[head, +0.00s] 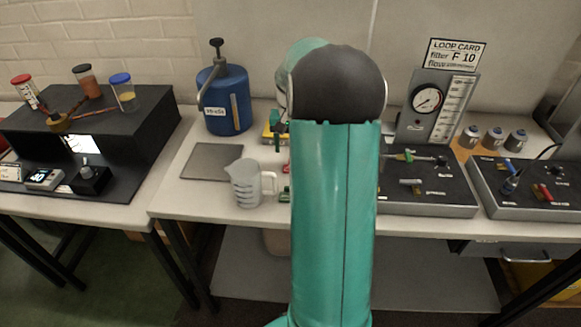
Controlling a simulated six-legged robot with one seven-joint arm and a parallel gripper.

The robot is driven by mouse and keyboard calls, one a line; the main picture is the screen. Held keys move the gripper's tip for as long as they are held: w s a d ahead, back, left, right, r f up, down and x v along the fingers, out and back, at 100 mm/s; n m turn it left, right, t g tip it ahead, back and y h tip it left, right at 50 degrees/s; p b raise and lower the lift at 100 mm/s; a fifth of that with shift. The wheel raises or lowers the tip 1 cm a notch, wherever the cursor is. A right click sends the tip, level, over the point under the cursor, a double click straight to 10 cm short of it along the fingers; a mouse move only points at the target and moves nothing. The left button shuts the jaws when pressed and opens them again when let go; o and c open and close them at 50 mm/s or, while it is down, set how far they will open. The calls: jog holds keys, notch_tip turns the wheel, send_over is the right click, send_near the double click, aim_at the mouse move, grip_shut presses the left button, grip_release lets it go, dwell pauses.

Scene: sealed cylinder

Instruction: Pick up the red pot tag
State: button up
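A small red piece (285,168) shows on the table just left of my teal arm; it may be the red pot tag, but my arm covers most of it. Small green pieces (285,193) lie just in front of it, also partly covered. My arm rises through the middle of the head view and bends away at a dark elbow. A small dark part at the arm's far end (281,117) may belong to my gripper, above the table beside a yellow and green item (269,137). Its fingers cannot be made out.
A measuring jug (246,184) stands left of the red piece, with a grey mat (212,161) and blue tank (223,100) behind. A black stepped stand (130,125) is at left. Panels with a gauge (427,99) and fittings (430,185) fill the right.

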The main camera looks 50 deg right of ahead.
jog(key=f, duration=0.7)
jog(key=shift+d+f, duration=0.15)
jog(key=shift+d, duration=0.05)
jog(key=c, duration=0.7)
